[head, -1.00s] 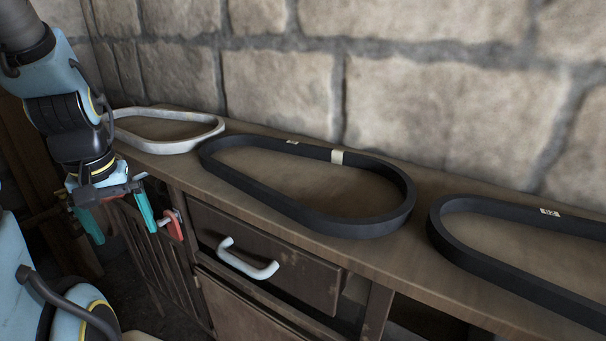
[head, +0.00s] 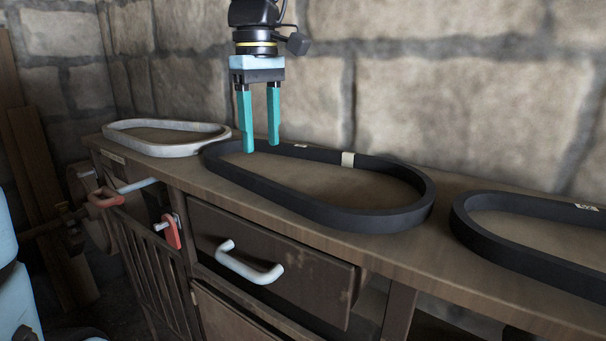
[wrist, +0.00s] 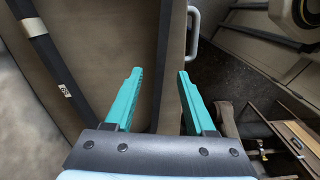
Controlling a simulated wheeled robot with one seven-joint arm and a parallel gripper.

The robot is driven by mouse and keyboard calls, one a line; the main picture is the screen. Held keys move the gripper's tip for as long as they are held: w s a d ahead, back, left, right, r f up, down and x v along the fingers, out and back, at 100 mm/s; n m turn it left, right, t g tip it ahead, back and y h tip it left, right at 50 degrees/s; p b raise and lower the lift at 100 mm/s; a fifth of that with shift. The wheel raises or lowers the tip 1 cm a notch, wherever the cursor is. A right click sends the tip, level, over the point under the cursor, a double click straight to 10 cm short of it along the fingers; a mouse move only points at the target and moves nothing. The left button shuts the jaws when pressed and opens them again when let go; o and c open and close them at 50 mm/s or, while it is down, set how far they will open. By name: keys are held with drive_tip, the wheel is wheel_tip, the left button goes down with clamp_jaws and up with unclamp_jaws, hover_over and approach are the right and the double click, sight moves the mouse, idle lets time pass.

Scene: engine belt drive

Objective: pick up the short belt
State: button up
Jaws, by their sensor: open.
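The middle black belt (head: 330,213) lies flat on the bench as a long loop, with a pale tag on its far side. A pale grey loop (head: 175,150) lies to its left and another black belt (head: 520,250), cut off by the picture edge, to its right. No readable label tells me which is the short belt. My gripper (head: 260,148) is open and points down over the left part of the middle belt. In the wrist view a black belt strand (wrist: 164,60) runs between the open fingertips, apparently below them, and a tagged strand (wrist: 50,65) runs at left.
The wooden bench top (head: 440,190) backs onto a stone wall (head: 450,110). A drawer with a white handle (head: 248,265) is below its front edge. Red-handled clamp-like tools (head: 172,232) are at the front left.

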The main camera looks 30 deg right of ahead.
sight(263, 179)
drive_tip(key=shift+s+a+f+p, duration=0.1)
drive_tip(key=shift+f+p, duration=0.65)
drive_tip(key=shift+f, duration=3.1)
clamp_jaws()
